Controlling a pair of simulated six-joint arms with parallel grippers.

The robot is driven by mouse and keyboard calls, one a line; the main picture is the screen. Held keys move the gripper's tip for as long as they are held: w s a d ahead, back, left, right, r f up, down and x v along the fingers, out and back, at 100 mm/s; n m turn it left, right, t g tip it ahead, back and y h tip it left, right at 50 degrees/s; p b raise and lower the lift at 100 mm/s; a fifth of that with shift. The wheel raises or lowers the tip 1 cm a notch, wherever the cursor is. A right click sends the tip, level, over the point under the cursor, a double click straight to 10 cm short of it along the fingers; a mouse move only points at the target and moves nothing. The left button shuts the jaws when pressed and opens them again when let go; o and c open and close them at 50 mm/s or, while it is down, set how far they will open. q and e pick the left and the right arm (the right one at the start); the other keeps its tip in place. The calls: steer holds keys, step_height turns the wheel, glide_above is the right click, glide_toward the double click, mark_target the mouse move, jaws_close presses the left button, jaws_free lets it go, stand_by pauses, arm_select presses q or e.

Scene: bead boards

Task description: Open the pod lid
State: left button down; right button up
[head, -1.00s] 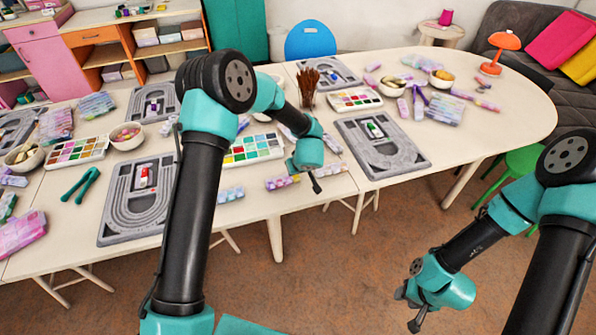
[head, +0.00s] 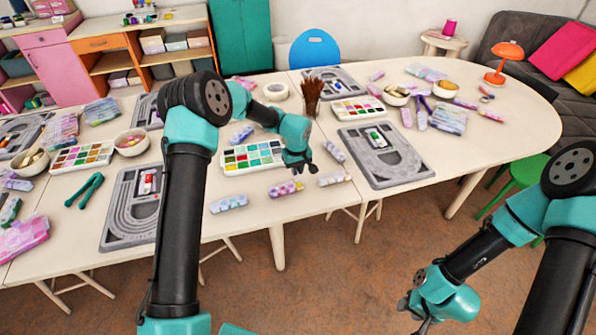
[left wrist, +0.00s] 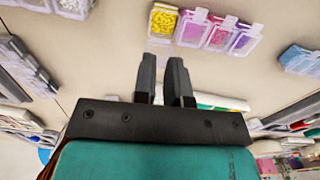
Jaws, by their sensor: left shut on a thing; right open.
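A row of small clear bead pods (head: 286,188), with purple, pink and yellow contents, lies near the table's front edge. My left gripper (head: 305,170) hangs over the table just behind the right end of this row. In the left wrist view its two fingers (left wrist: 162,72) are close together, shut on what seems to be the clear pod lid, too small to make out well. My right gripper (head: 412,310) is open and empty, low at right, beyond the table's front edge.
A paint palette (head: 253,157) lies behind the row. More pod rows lie left (head: 228,203) and right (head: 334,178). Grey bead boards (head: 408,160) flank the area, and a brush cup (head: 311,100) stands behind. Bare tabletop shows in front.

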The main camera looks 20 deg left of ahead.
arm_select(q)
steer(key=shift+w+a+f+g+h, duration=0.1)
steer(key=shift+w+a+g+h, duration=0.2)
steer(key=shift+w+g+h, duration=0.4)
steer(key=shift+s, duration=0.25)
steer(key=c, duration=1.4)
jaws_free()
steer(key=r, duration=0.5)
steer(key=w+a+r, duration=0.1)
steer(key=r, duration=0.1)
steer(key=shift+r, duration=0.15)
